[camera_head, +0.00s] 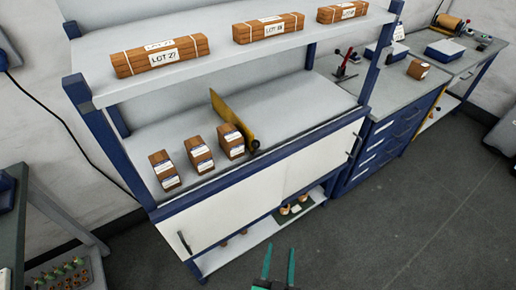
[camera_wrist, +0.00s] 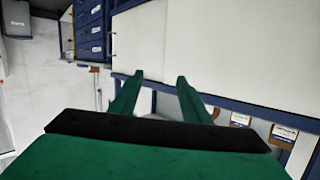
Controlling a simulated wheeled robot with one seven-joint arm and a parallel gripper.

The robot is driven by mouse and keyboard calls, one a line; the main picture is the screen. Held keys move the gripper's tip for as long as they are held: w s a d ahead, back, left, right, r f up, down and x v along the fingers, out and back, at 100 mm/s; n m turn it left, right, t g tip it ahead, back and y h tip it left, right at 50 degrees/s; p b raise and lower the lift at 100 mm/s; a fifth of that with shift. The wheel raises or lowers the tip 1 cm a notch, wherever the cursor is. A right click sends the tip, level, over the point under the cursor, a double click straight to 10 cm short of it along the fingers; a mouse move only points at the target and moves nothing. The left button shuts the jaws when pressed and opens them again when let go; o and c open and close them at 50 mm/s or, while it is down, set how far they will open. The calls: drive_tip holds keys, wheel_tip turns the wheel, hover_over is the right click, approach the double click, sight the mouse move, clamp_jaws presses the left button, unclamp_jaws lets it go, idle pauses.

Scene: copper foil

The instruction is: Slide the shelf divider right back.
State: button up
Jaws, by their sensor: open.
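The shelf divider (camera_head: 234,121) is a thin yellow upright plate on the middle shelf (camera_head: 286,103) of the blue and white rack. It stands just right of three brown labelled blocks (camera_head: 201,154), with a dark knob at its front end by the shelf's front edge. My gripper (camera_head: 279,262) has green fingers, spread apart and empty. It is low in front of the rack, below and apart from the divider. In the wrist view my gripper (camera_wrist: 160,80) faces the rack's white front panel (camera_wrist: 145,40). The divider cannot be made out there.
Bundles labelled LOT (camera_head: 160,56) lie on the upper shelf (camera_head: 225,43) above the divider. The middle shelf is bare to the divider's right. A blue drawer bench (camera_head: 380,150) stands at the right. Small items sit on the low shelf (camera_head: 248,240). The floor in front is clear.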

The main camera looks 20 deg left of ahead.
drive_tip(key=w+a+r+n+g+y, duration=0.1)
drive_tip(key=w+a+r+n+y, duration=0.35)
drive_tip(key=w+r, duration=0.4)
drive_tip(key=w+a+r+n+y, duration=0.4)
drive_tip(key=w+r+n+y, duration=0.1)
drive_tip(key=w+r, duration=0.35)
drive_tip(key=x, duration=0.7)
drive_tip(key=f+x, duration=0.1)
drive_tip(key=x, duration=0.3)
drive_tip(key=shift+a, duration=0.1)
drive_tip(key=shift+c, duration=0.4)
